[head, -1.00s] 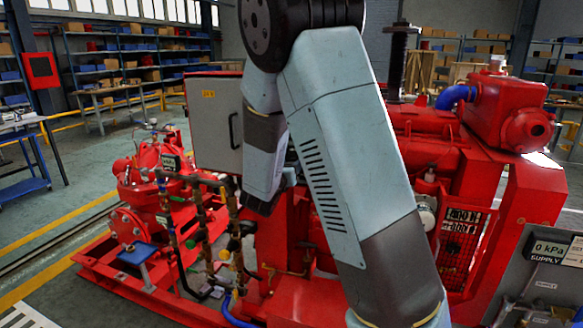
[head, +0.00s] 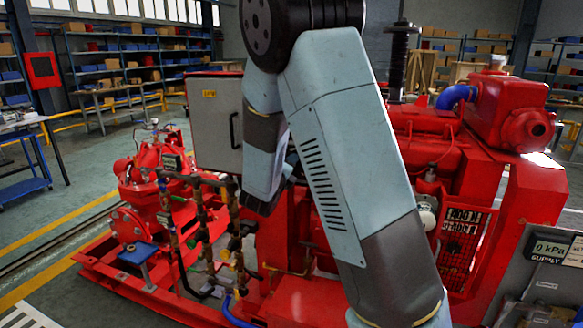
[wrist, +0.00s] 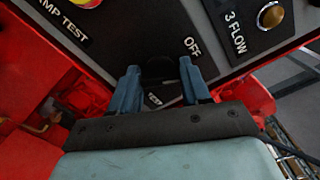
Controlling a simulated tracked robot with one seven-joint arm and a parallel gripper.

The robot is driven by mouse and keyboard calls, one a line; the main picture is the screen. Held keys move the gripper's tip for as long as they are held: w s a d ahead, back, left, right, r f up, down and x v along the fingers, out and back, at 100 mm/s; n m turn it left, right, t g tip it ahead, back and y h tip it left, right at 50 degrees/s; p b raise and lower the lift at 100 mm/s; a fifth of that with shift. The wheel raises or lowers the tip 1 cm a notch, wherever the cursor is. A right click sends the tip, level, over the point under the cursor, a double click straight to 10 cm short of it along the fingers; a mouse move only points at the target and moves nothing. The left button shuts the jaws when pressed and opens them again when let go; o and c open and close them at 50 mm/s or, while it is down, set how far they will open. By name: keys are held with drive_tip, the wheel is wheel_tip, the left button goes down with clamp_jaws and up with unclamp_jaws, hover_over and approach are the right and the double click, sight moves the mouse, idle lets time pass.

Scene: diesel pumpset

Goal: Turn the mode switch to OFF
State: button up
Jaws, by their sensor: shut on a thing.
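In the wrist view, the mode switch is a black knob (wrist: 157,72) at the lower edge of a dark grey panel (wrist: 140,25). The white word OFF (wrist: 192,46) stands up and to the right of the knob. My gripper (wrist: 160,66) has its two blue-grey fingers on either side of the knob and is shut on it. The fingers and the dark surroundings hide much of the knob, so its pointing direction is hard to read. In the head view my gripper (head: 264,204) is partly behind my arm, and the switch is hidden.
A lamp-test button (wrist: 85,3) and a brass-coloured button labelled 3 FLOW (wrist: 270,15) flank the switch. In the head view, a grey cabinet (head: 212,125) stands left of my arm, with red pumps and pipework (head: 150,190) below. Open floor lies at the left.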

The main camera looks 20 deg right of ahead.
drive_tip(key=shift+a+f+n, duration=0.1)
drive_tip(key=shift+n, duration=1.05)
drive_tip(key=shift+a+f+n, duration=0.1)
drive_tip(key=shift+n, duration=1.05)
drive_tip(key=o, duration=0.8)
drive_tip(key=shift+o, duration=1.3)
drive_tip(key=shift+d, duration=0.1)
drive_tip(key=v, duration=1.3)
drive_tip(key=shift+s+a, duration=0.25)
drive_tip(key=shift+s, duration=0.05)
